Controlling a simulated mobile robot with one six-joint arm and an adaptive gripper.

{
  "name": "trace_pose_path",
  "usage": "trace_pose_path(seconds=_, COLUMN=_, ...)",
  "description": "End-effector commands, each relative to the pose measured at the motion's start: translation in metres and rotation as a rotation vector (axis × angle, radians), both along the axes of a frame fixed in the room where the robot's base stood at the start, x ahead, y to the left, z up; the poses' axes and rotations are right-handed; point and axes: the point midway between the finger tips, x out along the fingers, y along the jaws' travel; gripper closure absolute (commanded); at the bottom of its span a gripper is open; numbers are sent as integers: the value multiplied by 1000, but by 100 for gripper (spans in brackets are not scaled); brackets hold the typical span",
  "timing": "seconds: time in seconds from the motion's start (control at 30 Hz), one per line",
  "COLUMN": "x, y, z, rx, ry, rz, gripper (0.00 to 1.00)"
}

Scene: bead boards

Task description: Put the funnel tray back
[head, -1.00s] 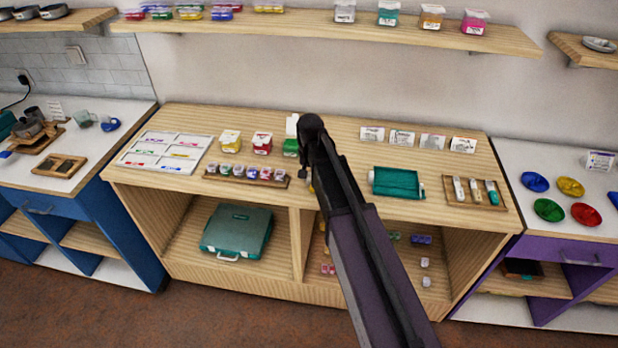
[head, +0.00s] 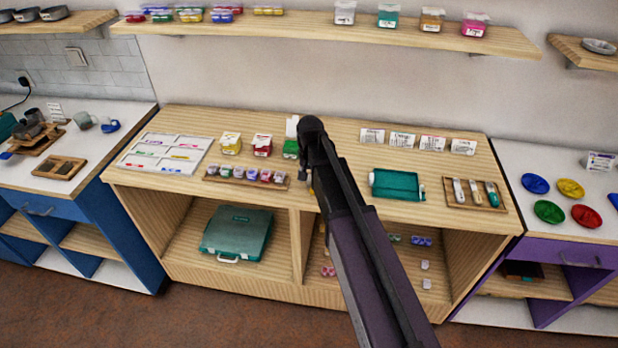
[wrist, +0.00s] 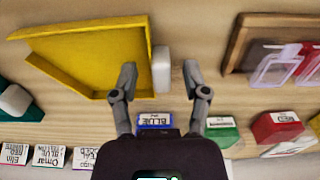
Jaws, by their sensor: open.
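A yellow tray (wrist: 88,58) with a white grip block (wrist: 162,69) on one side lies on the wooden counter in the wrist view. My gripper (wrist: 160,78) is open, with its two fingers apart on either side of the white block, and it holds nothing. In the head view my arm hides nearly all of the yellow tray and most of the gripper. A similar teal tray (head: 396,184) with a white block lies to the right on the counter; its edge also shows in the wrist view (wrist: 27,118).
Green (wrist: 221,131), blue (wrist: 155,121) and red (wrist: 277,126) boxes stand near the gripper. A wooden rack of small jars (head: 246,179) lies left of my arm. Cards (head: 403,140) stand at the back right. A wooden tray with tools (head: 475,193) is at the right end.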

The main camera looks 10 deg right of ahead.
Motion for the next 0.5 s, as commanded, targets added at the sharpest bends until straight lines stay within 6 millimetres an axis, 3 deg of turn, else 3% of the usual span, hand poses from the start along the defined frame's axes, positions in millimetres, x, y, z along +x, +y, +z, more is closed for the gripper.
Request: trace_pose_path(seconds=0.5, x=0, y=0, z=38, rx=0, ry=0, rz=0, gripper=40)
